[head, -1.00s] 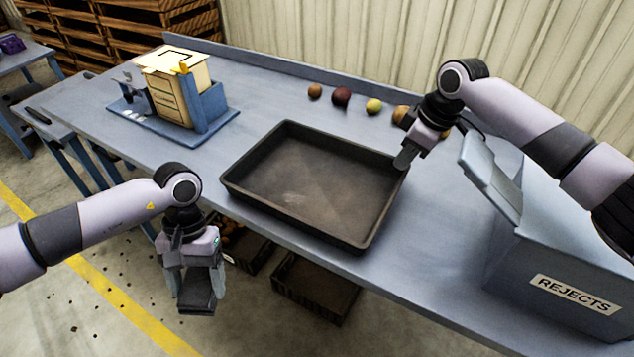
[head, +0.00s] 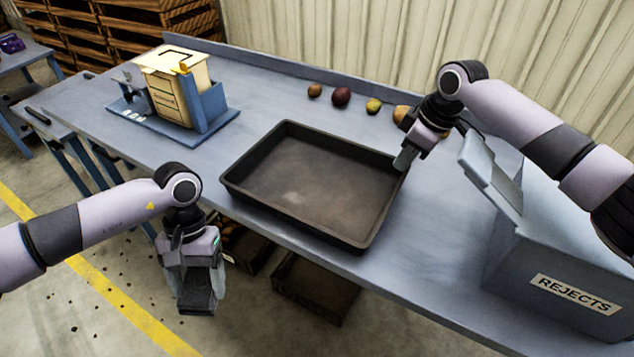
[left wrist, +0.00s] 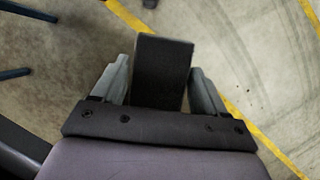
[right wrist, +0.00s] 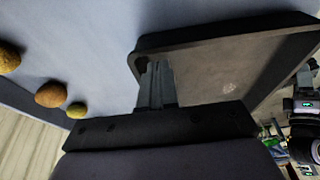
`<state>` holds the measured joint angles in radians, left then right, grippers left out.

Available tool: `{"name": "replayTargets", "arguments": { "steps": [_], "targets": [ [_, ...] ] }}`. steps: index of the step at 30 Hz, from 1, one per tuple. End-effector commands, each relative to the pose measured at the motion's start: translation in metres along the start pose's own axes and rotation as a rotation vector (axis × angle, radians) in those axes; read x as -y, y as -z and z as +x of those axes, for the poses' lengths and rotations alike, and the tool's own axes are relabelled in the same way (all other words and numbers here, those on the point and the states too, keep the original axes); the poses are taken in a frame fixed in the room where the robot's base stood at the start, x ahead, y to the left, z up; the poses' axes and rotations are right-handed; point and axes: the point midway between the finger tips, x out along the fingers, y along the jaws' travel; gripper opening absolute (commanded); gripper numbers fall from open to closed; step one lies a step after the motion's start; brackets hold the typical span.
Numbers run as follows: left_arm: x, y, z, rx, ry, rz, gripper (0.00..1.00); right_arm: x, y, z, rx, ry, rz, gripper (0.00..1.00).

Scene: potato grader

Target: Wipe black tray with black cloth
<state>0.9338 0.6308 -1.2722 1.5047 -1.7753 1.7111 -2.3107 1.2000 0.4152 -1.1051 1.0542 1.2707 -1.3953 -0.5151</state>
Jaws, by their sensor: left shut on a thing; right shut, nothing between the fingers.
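The black tray (head: 315,185) lies on the blue-grey table, empty, with a pale smudge on its floor; it also shows in the right wrist view (right wrist: 230,60). My left gripper (head: 197,298) hangs in front of the table's near edge, shut on the black cloth (head: 198,292). The cloth looks like a dark folded block between the fingers in the left wrist view (left wrist: 162,75). My right gripper (head: 402,163) is shut and empty at the tray's right rim; its fingers (right wrist: 156,80) overlap the tray's corner in the right wrist view. I cannot tell whether they touch it.
Several potatoes (head: 341,96) lie along the table's back. A yellowish box in a blue holder (head: 180,90) stands at the back left. The grey REJECTS bin (head: 560,270) is at the right. Dark crates (head: 315,288) sit below the table.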

Motion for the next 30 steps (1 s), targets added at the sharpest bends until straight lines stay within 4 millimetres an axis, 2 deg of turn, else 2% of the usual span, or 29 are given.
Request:
{"name": "replayTargets", "arguments": {
  "steps": [12, 25, 30],
  "targets": [
    [0.0, -0.001, -0.001, 0.0, 0.0, 0.0, 0.49, 0.0, -0.001, 0.004, 0.0, 0.0, 0.0, 0.0],
    [0.0, -0.013, -0.032, 0.0, 0.0, 0.0, 0.49, 0.0, 0.009, -0.028, -0.001, 0.001, 0.0, 0.0],
    [0.0, -0.011, -0.027, 0.0, 0.0, 0.0, 0.49, 0.0, 0.012, -0.037, -0.002, 0.0, -0.001, 0.0]
  ]
}}
